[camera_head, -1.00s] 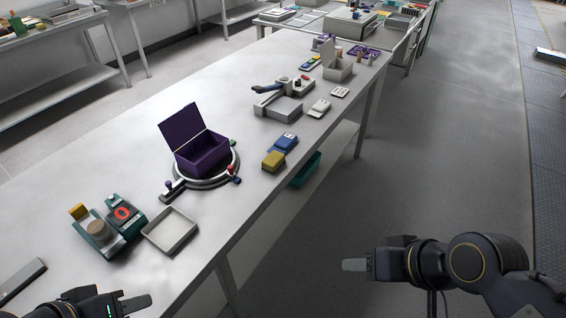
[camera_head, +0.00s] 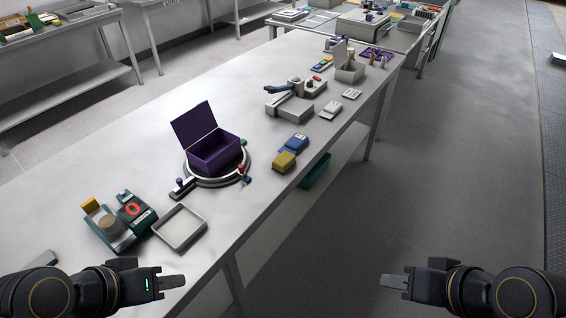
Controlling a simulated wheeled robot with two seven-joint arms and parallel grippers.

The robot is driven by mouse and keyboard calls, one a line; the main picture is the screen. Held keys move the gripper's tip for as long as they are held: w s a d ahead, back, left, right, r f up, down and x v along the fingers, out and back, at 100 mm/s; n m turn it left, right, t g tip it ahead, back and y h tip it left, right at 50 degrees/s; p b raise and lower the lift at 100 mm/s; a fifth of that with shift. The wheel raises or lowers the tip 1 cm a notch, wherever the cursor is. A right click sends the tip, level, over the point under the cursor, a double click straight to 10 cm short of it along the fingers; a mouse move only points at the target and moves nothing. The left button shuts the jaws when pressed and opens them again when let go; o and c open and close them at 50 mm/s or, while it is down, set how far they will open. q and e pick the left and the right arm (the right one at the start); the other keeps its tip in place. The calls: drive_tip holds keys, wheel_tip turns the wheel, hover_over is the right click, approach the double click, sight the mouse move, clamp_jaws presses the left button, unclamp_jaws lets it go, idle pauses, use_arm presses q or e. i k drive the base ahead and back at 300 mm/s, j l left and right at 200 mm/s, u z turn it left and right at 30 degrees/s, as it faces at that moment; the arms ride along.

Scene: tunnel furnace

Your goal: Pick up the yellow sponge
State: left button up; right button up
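A yellow block that looks like the sponge (camera_head: 284,162) lies near the right edge of the long grey table (camera_head: 258,207). A blue object (camera_head: 294,142) sits just behind it. My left gripper (camera_head: 172,282) is low in the view, in front of and left of the yellow sponge, apart from it. My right gripper (camera_head: 394,281) is low on the right, over the floor side and clear of the table. Both grippers show side-on with nothing visible at their tips. Their finger gaps are not clear.
An open purple box (camera_head: 215,153) stands on a round ring stand left of the sponge. A shallow white tray (camera_head: 180,228) and a green device (camera_head: 122,222) are nearer. A green bin (camera_head: 316,170) sits below the table edge. The floor (camera_head: 430,180) at right is clear.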

sight(283, 164)
drive_tip(key=i+l+u, duration=0.15)
drive_tip(key=u, duration=0.9)
drive_tip(key=i+l+u, duration=0.25)
drive_tip(key=l, duration=0.15)
drive_tip(key=l+u, duration=0.2)
drive_tip(key=l, duration=0.2)
drive_tip(key=i+l+u, duration=0.1)
drive_tip(key=l+u, duration=0.15)
drive_tip(key=l, duration=0.25)
drive_tip(key=i+l, duration=0.1)
drive_tip(key=l, duration=0.6)
